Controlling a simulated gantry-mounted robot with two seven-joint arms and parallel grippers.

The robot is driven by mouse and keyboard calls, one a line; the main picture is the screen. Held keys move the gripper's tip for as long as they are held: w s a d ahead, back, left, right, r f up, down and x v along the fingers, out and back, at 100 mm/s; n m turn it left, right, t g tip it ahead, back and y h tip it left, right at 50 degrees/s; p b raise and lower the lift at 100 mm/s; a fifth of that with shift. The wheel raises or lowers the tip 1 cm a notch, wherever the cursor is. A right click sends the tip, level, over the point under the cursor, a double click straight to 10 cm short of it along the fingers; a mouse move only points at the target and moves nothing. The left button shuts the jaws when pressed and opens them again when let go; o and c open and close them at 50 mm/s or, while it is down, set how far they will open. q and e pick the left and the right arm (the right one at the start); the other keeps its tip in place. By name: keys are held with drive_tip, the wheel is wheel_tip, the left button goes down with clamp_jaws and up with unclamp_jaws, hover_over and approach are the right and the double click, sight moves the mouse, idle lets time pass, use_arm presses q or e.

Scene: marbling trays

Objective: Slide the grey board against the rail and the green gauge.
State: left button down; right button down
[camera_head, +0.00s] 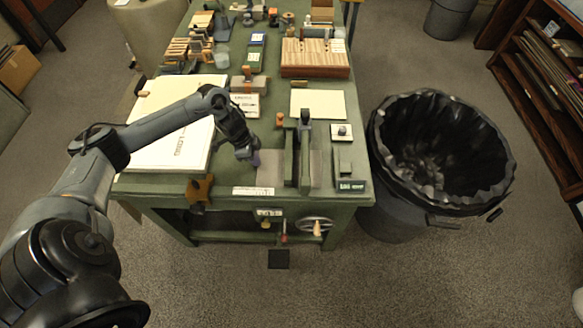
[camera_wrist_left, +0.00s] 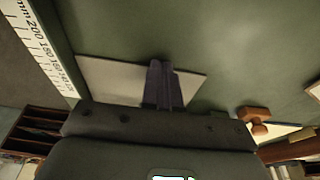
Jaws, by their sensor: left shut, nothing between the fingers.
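The grey board (camera_head: 270,170) lies flat near the table's front edge, left of an upright dark green press-like frame (camera_head: 289,155). In the left wrist view the board (camera_wrist_left: 112,78) lies partly behind the fingers. My left gripper (camera_head: 252,158) is shut and empty at the board's left, back part; its fingertips (camera_wrist_left: 163,85) overlap the board in the picture, and I cannot tell whether they touch it. A white scale strip (camera_head: 253,190) lies along the front edge, possibly on the rail. A green block (camera_head: 343,160), possibly the gauge, is right of the frame. My right gripper is out of view.
A large white sheet (camera_head: 165,150) on a board fills the table's left. Wooden blocks (camera_head: 314,60) and a pale sheet (camera_head: 318,104) lie farther back. An orange-brown clamp (camera_head: 199,190) is at the front edge. A black-lined bin (camera_head: 440,150) stands right of the table.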

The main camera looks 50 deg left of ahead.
sight(266, 166)
use_arm(q)
drive_tip(key=shift+w+d, duration=0.1)
drive_tip(key=shift+d, duration=0.1)
drive_tip(key=shift+w+d, duration=0.15)
drive_tip(key=shift+d, duration=0.15)
drive_tip(key=shift+w+d+p, duration=0.25)
drive_tip(key=shift+d+p, duration=0.15)
drive_tip(key=shift+p, duration=0.05)
drive_tip(key=shift+w+d, duration=0.3)
drive_tip(key=shift+d, duration=0.3)
drive_tip(key=shift+p, duration=0.3)
drive_tip(key=shift+s+r+p, duration=0.1)
drive_tip(key=shift+r+p, duration=0.5)
drive_tip(key=shift+p, duration=0.1)
drive_tip(key=shift+p+v, duration=1.95)
drive_tip(key=shift+p, duration=0.15)
drive_tip(key=shift+a, duration=0.1)
